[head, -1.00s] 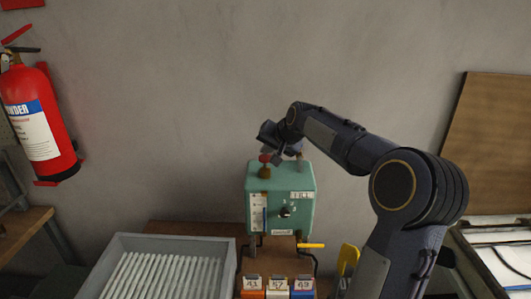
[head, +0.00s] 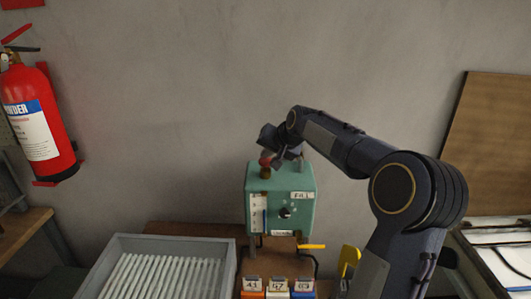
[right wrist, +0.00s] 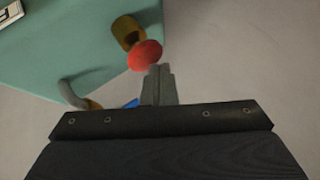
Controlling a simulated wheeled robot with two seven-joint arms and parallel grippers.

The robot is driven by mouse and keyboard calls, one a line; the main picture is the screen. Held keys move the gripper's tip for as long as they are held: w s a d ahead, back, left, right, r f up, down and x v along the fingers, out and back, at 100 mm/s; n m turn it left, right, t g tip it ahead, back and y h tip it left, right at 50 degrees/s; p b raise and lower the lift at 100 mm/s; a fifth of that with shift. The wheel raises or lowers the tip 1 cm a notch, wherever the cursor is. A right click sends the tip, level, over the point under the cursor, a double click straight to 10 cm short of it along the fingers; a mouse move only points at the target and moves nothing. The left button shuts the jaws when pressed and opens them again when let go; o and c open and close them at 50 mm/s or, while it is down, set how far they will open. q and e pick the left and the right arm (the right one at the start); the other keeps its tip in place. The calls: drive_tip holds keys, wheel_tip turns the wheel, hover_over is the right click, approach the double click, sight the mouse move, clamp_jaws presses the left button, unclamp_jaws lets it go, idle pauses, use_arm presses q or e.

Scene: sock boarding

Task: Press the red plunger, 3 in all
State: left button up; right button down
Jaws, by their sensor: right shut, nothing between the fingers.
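The red plunger (head: 265,160) is a round red knob on a brass collar, on top of the teal box (head: 305,218). In the right wrist view the red knob (right wrist: 145,55) stands out from its brass stem at the upper middle. My right gripper (head: 278,158) is shut and empty, close beside the knob. In the right wrist view its closed fingertips (right wrist: 160,70) are just below and right of the knob; I cannot tell whether they touch it. My left gripper is not in view.
A grey tray (head: 228,250) of white rods is at the front left. Numbered blocks (head: 278,294) stand before the box, with a yellow lever (head: 312,246) at its lower right. A fire extinguisher (head: 38,125) hangs at the left. The wall behind is bare.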

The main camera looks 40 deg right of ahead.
sight(268, 161)
drive_tip(key=shift+f, duration=0.1)
idle(0.3)
drive_tip(key=shift+r+p, duration=1.65)
drive_tip(key=shift+r, duration=0.4)
wheel_tip(268, 161, up, 3)
drive_tip(key=shift+f+p, duration=0.1)
drive_tip(key=shift+p, duration=1.1)
wheel_tip(268, 161, up, 2)
drive_tip(key=shift+r+p, duration=0.1)
drive_tip(key=shift+p, duration=0.35)
wheel_tip(268, 161, up, 4)
drive_tip(key=shift+f, duration=0.1)
idle(0.5)
